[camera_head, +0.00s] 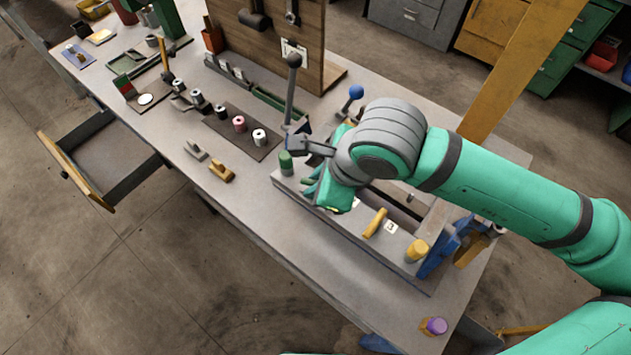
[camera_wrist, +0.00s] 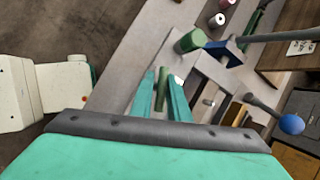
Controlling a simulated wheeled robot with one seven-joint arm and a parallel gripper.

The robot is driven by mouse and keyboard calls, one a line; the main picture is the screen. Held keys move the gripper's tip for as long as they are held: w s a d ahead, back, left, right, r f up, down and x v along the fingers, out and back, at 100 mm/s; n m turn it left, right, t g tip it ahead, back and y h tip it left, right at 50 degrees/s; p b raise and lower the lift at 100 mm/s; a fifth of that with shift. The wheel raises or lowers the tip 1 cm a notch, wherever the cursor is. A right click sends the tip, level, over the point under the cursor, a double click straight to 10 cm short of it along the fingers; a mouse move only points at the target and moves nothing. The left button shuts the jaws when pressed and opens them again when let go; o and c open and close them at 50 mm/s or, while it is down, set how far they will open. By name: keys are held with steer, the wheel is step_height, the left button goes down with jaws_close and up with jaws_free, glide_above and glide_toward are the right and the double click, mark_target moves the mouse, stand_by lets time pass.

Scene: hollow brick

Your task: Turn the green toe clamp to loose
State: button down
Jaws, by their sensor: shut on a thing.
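The green toe clamp (camera_wrist: 162,90) shows in the wrist view as a short dark-green bar between my two teal fingers. My gripper (camera_wrist: 161,76) is shut on it. In the head view my gripper (camera_head: 311,187) reaches down to the left part of the long grey fixture (camera_head: 345,234), and my wrist hides most of the clamp there. A green cylindrical knob (camera_head: 285,162) stands on the fixture's left end, apart from the fingers. It also shows in the wrist view (camera_wrist: 190,41), beyond the fingertips.
A yellow clamp bar (camera_head: 375,222) and a yellow knob (camera_head: 417,250) sit farther right on the fixture. A tall black-knobbed lever (camera_head: 293,80) and a blue-knobbed lever (camera_head: 355,92) rise behind it. A purple-topped knob (camera_head: 435,326) stands near the bench's front edge.

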steer(key=shift+d, duration=0.1)
stand_by(0.4)
steer(key=c, duration=1.7)
jaws_free()
steer(key=v, duration=1)
steer(key=shift+s+r, duration=0.2)
steer(key=shift+r, duration=0.15)
steer(key=shift+c, duration=0.6)
